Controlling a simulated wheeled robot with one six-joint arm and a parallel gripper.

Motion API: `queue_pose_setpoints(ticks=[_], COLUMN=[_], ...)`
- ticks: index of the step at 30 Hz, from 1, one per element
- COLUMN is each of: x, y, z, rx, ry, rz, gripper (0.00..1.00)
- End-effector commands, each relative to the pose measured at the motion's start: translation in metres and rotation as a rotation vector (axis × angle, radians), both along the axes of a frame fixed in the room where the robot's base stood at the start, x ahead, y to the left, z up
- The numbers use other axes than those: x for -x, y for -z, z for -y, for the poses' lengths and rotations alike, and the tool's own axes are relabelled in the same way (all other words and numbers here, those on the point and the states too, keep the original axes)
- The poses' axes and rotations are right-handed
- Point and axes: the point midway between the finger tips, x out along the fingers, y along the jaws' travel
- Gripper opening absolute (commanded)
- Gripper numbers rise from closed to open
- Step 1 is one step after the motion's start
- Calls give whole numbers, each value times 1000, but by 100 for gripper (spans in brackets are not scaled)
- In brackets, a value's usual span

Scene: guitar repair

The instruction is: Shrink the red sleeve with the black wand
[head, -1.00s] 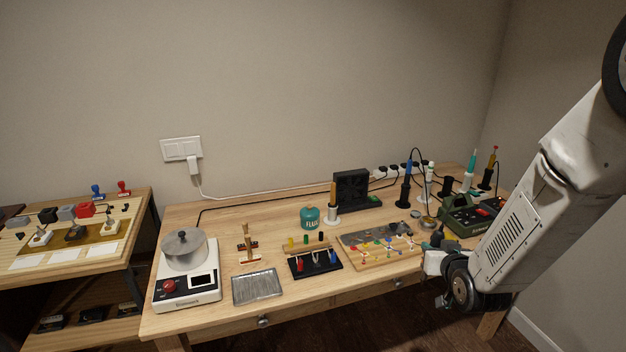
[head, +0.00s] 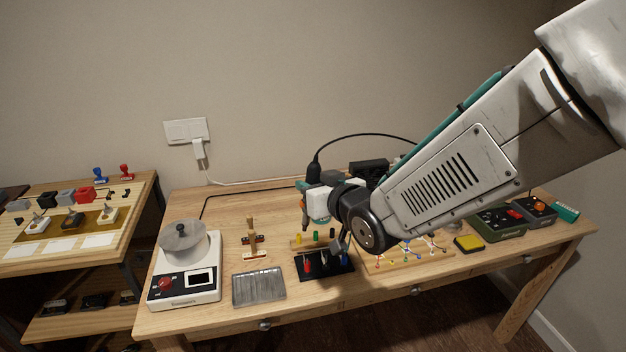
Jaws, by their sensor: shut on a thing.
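The red sleeve (head: 308,264) is a small red piece standing at the left of a black block (head: 325,272) near the table's front, with a blue piece at the block's right. The black wand (head: 314,169) is upright, with a black cord rising from its top and arching to the right. My gripper (head: 318,204) is shut on the wand, above and behind the black block. The wand's lower end is hidden or too small to make out. I cannot tell how far it is from the sleeve.
A white scale (head: 186,286) with a metal pot stands at the left, beside a grey ribbed tray (head: 258,288). A wooden board (head: 400,262) with coloured pegs, a yellow pad (head: 468,244) and a green station (head: 500,224) lie to the right. My arm hides the back middle.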

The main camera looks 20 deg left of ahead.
Motion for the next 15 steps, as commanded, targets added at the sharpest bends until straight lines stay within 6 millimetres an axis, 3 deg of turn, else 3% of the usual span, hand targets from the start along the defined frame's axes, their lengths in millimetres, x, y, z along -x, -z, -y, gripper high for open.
queue_pose_setpoints(ticks=[15], x=[-1], y=[61], z=[1], rx=[2], ry=[3], rz=[-2], gripper=[2])
